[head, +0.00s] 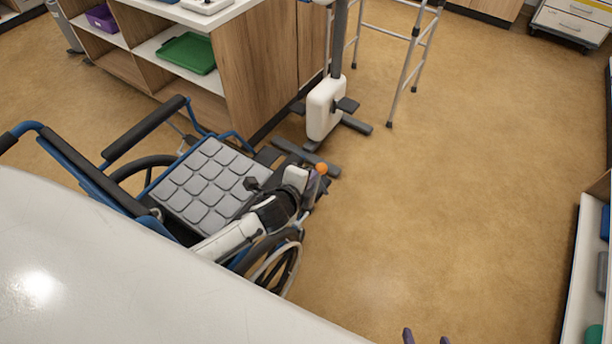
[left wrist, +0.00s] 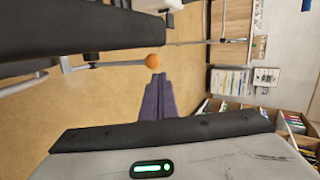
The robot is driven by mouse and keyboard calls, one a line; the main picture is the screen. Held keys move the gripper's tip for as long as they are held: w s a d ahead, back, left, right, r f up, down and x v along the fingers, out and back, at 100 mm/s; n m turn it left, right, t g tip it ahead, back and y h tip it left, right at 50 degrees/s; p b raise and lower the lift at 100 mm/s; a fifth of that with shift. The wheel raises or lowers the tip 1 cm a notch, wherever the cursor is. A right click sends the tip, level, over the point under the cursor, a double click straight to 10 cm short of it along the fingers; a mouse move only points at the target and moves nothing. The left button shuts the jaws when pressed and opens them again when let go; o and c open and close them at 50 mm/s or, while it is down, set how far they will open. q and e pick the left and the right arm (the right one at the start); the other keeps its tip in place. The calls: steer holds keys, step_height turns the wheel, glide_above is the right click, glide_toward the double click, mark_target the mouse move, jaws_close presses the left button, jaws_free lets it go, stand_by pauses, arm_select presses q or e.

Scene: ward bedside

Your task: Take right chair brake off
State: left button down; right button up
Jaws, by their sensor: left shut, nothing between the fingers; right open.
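The wheelchair (head: 205,185) has a blue frame and a grey padded seat. An orange ball knob (head: 321,168) shows at its near front corner. In the left wrist view the orange knob (left wrist: 155,60) sits at the end of a thin grey lever (left wrist: 105,65). My left gripper (head: 313,186) reaches over the chair's near side, shut and empty, with purple fingers. In the left wrist view its fingertips (left wrist: 158,76) appear just below the knob; I cannot tell whether they touch. My arm hides part of the near wheel and armrest. My right gripper (head: 425,338) is open and empty at the bottom edge.
A white surface (head: 120,270) fills the lower left. A wooden shelf unit (head: 255,70) with a green tray (head: 187,53) stands behind the chair. A white-and-grey stand (head: 325,108) and a walker frame (head: 408,60) are beyond.

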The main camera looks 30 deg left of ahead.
arm_select(q)
steer(key=shift+v, duration=1.2)
steer(key=s+d+f+n+g+h, duration=0.1)
steer(key=s+d+f+n, duration=0.1)
steer(key=s+n, duration=0.6)
steer(key=s+d+f+n+g+h, duration=0.1)
steer(key=s+d+f+n, duration=0.2)
steer(key=s+n, duration=0.5)
steer(key=s, duration=0.7)
steer(key=shift+g+h, duration=0.4)
